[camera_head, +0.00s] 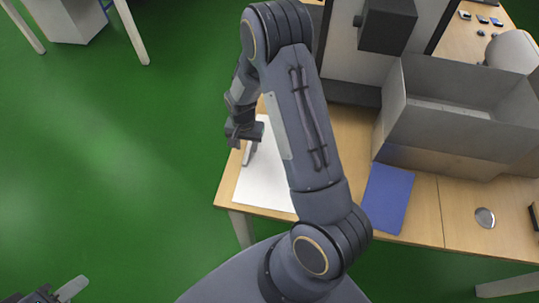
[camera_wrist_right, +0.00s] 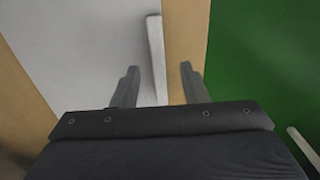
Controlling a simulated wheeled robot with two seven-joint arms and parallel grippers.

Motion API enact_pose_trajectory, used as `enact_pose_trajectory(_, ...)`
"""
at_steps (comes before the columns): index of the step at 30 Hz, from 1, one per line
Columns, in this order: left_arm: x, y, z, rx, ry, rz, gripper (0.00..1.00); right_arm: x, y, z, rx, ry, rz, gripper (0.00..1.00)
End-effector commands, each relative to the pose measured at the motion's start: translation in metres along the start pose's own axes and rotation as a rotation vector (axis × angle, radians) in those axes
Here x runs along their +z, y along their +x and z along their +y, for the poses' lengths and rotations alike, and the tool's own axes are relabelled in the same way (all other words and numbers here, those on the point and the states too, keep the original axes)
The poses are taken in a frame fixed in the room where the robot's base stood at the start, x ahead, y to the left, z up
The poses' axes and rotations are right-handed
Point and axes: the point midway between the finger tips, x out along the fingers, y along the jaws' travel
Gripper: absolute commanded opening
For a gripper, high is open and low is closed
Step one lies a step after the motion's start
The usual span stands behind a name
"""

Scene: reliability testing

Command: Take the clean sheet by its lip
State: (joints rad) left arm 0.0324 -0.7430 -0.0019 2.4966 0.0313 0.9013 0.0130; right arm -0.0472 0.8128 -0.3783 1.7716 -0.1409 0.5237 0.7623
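The white sheet (camera_head: 262,188) lies flat at the left end of the wooden table, partly hidden behind my right arm. It also shows as a pale surface in the right wrist view (camera_wrist_right: 85,45). Its lip (camera_wrist_right: 155,50) is a raised white strip along the sheet's edge. My right gripper (camera_head: 246,137) is over the table's left edge by the lip. In the right wrist view its two fingers (camera_wrist_right: 158,70) are apart, with the lip showing between them; contact cannot be told. My left gripper (camera_head: 66,292) is at the bottom left, largely cut off, far from the sheet.
A blue sheet (camera_head: 387,198) lies on the table (camera_head: 425,208) right of my right arm. A grey open box (camera_head: 430,158) stands behind it. Green floor (camera_head: 110,160) is clear left of the table.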

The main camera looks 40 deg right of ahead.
Motion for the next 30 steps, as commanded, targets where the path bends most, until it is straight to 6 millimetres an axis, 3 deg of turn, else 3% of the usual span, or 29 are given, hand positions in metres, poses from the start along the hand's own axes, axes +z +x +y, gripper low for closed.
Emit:
enact_pose_trajectory(4, -0.002, -0.003, 0.001, 0.000, 0.000, 0.000, 0.36, 0.000, 0.016, 0.001, 0.002, 0.001, -0.001, 0.40)
enact_pose_trajectory(12, -0.001, -0.003, 0.001, 0.000, 0.000, 0.000, 0.36, 0.000, 0.019, 0.000, 0.000, 0.000, 0.001, 0.40)
enact_pose_trajectory(21, -0.001, -0.003, 0.001, 0.000, 0.000, 0.000, 0.36, 0.000, 0.019, 0.001, 0.000, 0.000, 0.001, 0.01)
enact_pose_trajectory(30, -0.002, -0.003, 0.001, 0.000, 0.000, 0.000, 0.36, 0.000, 0.018, 0.001, 0.000, 0.000, 0.001, 0.00)
